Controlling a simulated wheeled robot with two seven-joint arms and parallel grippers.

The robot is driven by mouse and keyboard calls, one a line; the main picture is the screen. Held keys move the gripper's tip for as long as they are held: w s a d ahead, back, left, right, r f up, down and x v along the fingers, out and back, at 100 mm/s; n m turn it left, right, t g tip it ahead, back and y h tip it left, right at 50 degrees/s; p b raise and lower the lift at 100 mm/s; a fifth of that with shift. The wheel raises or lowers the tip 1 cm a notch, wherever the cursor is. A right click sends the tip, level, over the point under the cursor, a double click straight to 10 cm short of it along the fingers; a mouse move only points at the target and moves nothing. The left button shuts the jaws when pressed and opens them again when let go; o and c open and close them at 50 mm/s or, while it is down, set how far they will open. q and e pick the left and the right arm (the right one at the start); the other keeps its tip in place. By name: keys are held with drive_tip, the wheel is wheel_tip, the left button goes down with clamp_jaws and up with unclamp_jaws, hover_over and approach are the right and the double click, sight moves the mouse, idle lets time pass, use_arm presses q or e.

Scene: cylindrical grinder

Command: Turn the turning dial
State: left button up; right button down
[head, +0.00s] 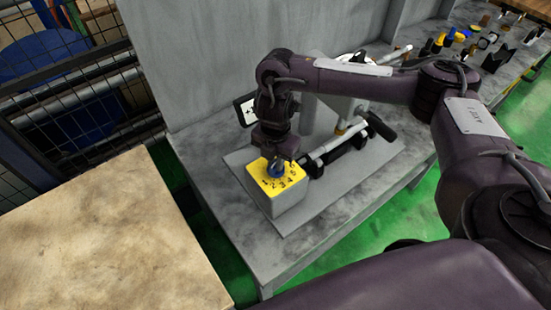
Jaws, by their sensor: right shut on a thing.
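The turning dial (274,171) is a small blue knob on top of a grey box with a yellow, numbered face (284,184). The box stands on a grey plate at the left end of the grey bench. My right gripper (276,160) comes down onto the knob from above and is shut on it. The gripper hides most of the knob and the rear part of the yellow face. Black numbers show along the front of the face. My left gripper is not in the picture.
A dark-handled lever (382,126) and a light rod (335,143) stand just right of the box. A small framed panel (246,111) is behind it. A wooden tabletop (100,240) lies at left. Several small items crowd the bench's far right.

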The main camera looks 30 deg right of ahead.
drive_tip(key=shift+n, duration=2.1)
drive_tip(key=c, duration=1.4)
unclamp_jaws()
drive_tip(key=shift+r+p, duration=1.05)
drive_tip(key=shift+r, duration=2.85)
drive_tip(key=shift+s, duration=0.15)
